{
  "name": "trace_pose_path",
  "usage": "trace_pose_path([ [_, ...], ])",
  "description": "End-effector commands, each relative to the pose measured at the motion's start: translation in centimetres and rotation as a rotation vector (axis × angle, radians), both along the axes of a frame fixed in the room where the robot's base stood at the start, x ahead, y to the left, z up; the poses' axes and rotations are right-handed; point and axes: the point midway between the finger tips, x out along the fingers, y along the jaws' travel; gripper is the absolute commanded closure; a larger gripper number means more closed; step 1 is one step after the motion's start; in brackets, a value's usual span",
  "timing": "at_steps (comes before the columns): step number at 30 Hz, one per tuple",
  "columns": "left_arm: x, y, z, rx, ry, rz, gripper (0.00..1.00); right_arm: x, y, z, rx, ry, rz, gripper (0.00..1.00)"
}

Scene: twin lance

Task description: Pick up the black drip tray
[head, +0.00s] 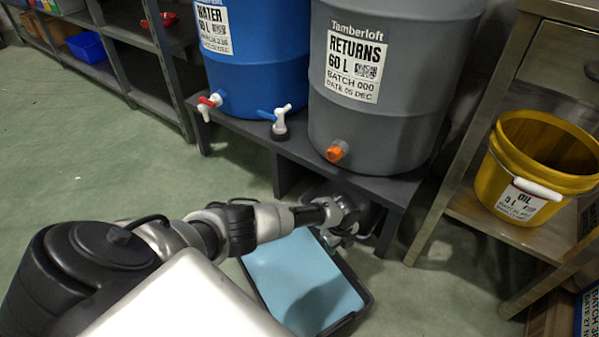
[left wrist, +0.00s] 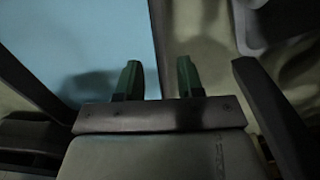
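The black drip tray (head: 356,279) lies on the green floor in front of the dark stand, below the grey barrel. Its inside is a flat light blue, perhaps liquid. My left arm reaches across it, and my left gripper (head: 335,238) is low at the tray's far right edge. In the left wrist view, the gripper's two green fingers (left wrist: 159,80) are apart with nothing clamped. The tray's rim (left wrist: 156,45) runs between them in the picture; I cannot tell whether it lies between them in depth. The arm hides the tray's far left part. My right gripper is not in view.
The dark stand (head: 245,128) bears the blue water barrel (head: 262,70) and grey returns barrel (head: 395,110) with an orange tap (head: 337,151). Its legs stand close behind the tray. A metal shelf with a yellow bucket (head: 505,165) is right. Floor is clear at left.

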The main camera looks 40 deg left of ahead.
Motion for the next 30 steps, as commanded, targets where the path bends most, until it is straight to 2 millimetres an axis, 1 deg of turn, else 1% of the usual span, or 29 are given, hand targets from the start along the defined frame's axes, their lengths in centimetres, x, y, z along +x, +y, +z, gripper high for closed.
trace_pose_path([
  [4, 0.0, 0.0, -0.6, 0.000, 0.000, 0.000, 0.62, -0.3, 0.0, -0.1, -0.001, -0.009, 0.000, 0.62],
  [8, -0.1, 0.0, -1.8, 0.001, 0.000, -0.001, 0.62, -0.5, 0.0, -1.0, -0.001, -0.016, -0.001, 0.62],
  [10, -0.2, 0.0, -2.7, 0.001, -0.001, -0.002, 0.62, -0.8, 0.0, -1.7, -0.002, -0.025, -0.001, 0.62],
  [13, -0.3, 0.0, -4.1, 0.001, -0.001, -0.001, 0.62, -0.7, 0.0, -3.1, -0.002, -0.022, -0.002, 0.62],
  [16, -0.3, 0.0, -5.3, 0.000, -0.001, 0.000, 0.62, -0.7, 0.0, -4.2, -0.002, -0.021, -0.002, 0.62],
  [19, -0.3, 0.0, -5.7, 0.000, -0.001, 0.001, 0.62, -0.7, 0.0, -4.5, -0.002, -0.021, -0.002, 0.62],
  [25, -0.3, 0.0, -5.5, 0.000, -0.001, 0.001, 0.62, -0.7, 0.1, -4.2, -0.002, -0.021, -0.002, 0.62],
  [26, -0.3, 0.0, -5.5, 0.000, -0.001, 0.001, 0.65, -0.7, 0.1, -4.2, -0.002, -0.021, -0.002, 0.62],
  [30, -0.3, 0.0, -5.5, 0.000, -0.001, 0.001, 0.87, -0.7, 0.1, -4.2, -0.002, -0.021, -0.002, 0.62],
])
